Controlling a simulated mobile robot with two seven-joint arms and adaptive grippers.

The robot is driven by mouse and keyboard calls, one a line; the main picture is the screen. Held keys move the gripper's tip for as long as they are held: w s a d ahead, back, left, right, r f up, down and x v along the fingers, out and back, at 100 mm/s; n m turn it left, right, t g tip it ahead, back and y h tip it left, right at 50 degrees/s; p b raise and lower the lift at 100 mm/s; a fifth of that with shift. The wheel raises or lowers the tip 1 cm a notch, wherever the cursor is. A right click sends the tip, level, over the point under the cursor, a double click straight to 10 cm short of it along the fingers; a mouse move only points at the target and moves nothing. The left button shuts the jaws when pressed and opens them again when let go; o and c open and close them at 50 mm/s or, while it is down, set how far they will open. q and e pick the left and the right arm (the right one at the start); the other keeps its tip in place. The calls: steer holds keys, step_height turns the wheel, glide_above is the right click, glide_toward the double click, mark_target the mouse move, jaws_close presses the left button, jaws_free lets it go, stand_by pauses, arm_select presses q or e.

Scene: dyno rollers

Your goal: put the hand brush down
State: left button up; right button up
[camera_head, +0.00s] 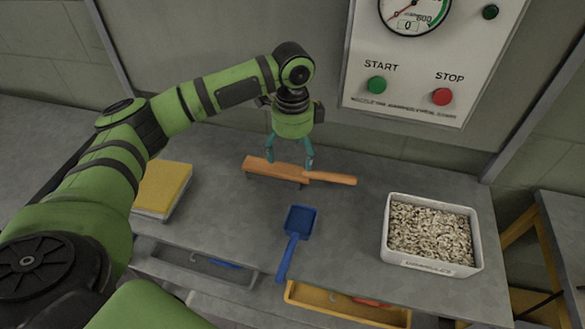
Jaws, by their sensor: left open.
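The hand brush (276,170) is orange-brown, with a wide block at left and a narrow handle reaching right. It appears to lie on the grey bench top (340,235) below the control panel. My left gripper (289,162) is open, with its teal fingers pointing down around or just above the brush. The picture does not show clearly whether the fingers touch it. My right gripper is out of view.
A blue dustpan (299,222) lies in front of the brush. A white bin (431,261) of pale chips stands at right, and a yellow block (163,187) at left. The grey drawer (195,260) and yellow drawer (345,306) are open. The START/STOP panel (410,89) is behind.

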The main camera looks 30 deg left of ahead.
mark_target(293, 174)
arm_select(q)
step_height(293, 174, up, 4)
steer(key=shift+r, duration=0.2)
stand_by(0.4)
